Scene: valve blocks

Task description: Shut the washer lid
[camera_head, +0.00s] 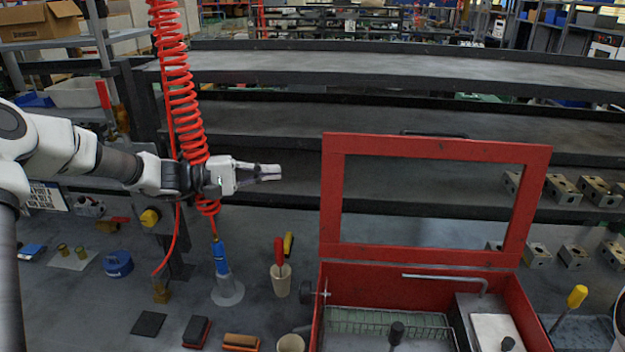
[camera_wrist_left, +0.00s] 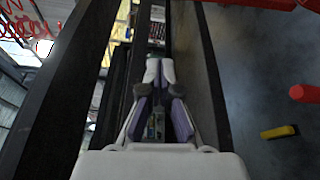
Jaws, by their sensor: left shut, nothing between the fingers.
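The washer is a red open box (camera_head: 410,279) at the lower right of the head view. Its lid (camera_head: 432,150), a red frame around an open middle, stands raised at the box's back edge. My left gripper (camera_head: 268,172) is shut and empty, left of the lid and apart from it, near the lid's upper half in the picture. Its closed fingers also show in the left wrist view (camera_wrist_left: 160,72). A red edge, perhaps the lid, shows at the top right there. My right gripper is not in view.
Dark shelves (camera_head: 400,68) run behind the lid. A cup with a red-handled tool (camera_head: 280,280) and a blue-handled tool (camera_head: 220,262) stand left of the box. Metal valve blocks (camera_head: 562,190) sit at right.

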